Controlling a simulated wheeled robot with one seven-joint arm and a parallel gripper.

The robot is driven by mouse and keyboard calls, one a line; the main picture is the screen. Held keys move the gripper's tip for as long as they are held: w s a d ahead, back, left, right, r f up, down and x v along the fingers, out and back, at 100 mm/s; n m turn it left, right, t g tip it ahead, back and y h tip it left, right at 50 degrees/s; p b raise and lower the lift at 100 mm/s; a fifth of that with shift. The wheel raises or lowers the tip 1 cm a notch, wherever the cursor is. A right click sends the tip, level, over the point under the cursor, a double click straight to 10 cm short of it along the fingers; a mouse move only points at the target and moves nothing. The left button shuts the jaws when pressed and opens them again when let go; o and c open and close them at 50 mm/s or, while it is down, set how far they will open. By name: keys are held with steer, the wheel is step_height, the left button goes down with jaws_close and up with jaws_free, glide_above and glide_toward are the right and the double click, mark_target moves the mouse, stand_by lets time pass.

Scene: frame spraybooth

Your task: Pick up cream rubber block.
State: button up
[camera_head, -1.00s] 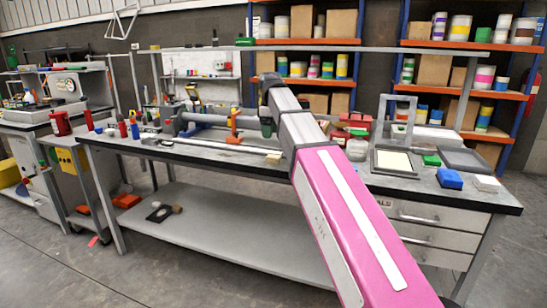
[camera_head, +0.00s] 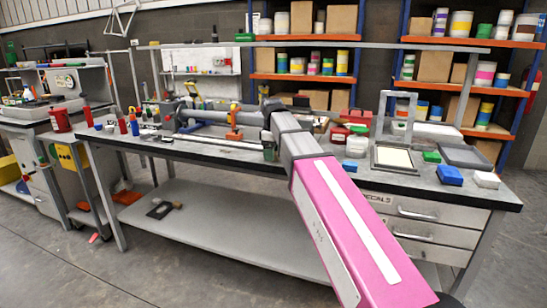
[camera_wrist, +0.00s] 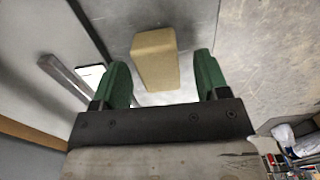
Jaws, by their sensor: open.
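The cream rubber block (camera_wrist: 155,58) shows in the wrist view as a tan, oblong block on a grey surface. It lies between the lines of my two green fingers, with a gap on each side. My gripper (camera_wrist: 162,76) is open and empty, and I see no contact with the block. In the head view my gripper (camera_head: 269,147) is down close to the workbench top (camera_head: 220,152), near its middle. The block is hidden behind the gripper there.
A long metal rail (camera_head: 215,142) lies on the bench left of my gripper. To the right are a white container (camera_head: 357,146), a framed tray (camera_head: 395,158), a green block (camera_head: 431,157) and a blue box (camera_head: 449,175). An orange clamp (camera_head: 234,125) stands behind.

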steer(key=shift+f, duration=0.2)
steer(key=shift+c, duration=0.3)
steer(key=c, duration=1)
steer(key=shift+o, duration=0.2)
step_height(320, 180, up, 4)
steer(key=shift+r, duration=0.2)
steer(key=w+d+r, duration=0.1)
steer(key=d+r, duration=0.1)
steer(key=d, duration=0.1)
steer(key=w+d+r, duration=0.2)
steer(key=d, duration=0.2)
steer(key=w+d+r, duration=0.2)
steer(key=d, duration=0.1)
steer(key=shift+d+r, duration=0.25)
steer(key=shift+r, duration=0.1)
steer(key=shift+o, duration=0.5)
